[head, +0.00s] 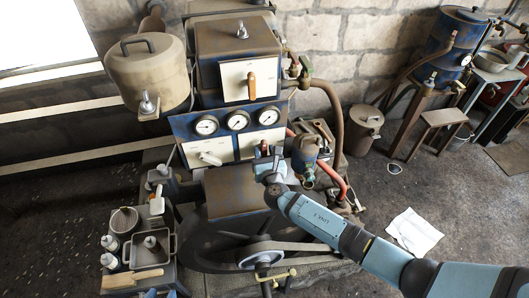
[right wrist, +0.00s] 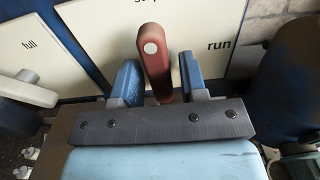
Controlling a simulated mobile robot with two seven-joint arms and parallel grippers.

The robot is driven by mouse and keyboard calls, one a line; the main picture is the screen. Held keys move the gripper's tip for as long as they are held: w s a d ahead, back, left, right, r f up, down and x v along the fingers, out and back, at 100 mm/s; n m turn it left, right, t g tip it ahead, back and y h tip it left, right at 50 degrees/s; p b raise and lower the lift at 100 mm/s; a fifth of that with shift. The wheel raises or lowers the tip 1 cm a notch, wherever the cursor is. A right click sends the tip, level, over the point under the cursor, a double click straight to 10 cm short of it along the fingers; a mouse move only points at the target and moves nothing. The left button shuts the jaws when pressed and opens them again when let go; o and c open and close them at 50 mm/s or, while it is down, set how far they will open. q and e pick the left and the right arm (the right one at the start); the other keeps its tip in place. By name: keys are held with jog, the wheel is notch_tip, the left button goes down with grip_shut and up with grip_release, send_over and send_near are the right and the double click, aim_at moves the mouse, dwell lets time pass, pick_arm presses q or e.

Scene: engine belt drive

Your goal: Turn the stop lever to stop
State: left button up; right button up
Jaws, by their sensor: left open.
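The stop lever (right wrist: 155,65) is a dark red handle with a white dot near its top end. In the right wrist view it stands almost upright, its upper end near the cut-off lettering at the top edge. The cream plate (right wrist: 215,20) behind it reads "run" at right. My right gripper (right wrist: 162,82) has one blue finger on each side of the lever, with narrow gaps, so it looks open around it. In the head view my right gripper (head: 270,166) is at the plate (head: 250,143), hiding part of it. My left gripper (head: 160,293) barely shows at the bottom edge.
Left of the lever plate is another plate (right wrist: 30,55) marked "full" with a pale lever (right wrist: 28,90). Gauges (head: 238,120) sit above. A blue-topped filter bowl (head: 305,152) stands close right of my right gripper. A flywheel with belt (head: 262,252) is below; a tool tray (head: 165,275) is at left.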

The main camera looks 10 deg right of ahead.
jog(key=shift+o, duration=0.3)
jog(key=shift+s+f, duration=0.1)
jog(key=shift+s, duration=0.25)
jog(key=s+b, duration=0.2)
jog(key=s, duration=1.1)
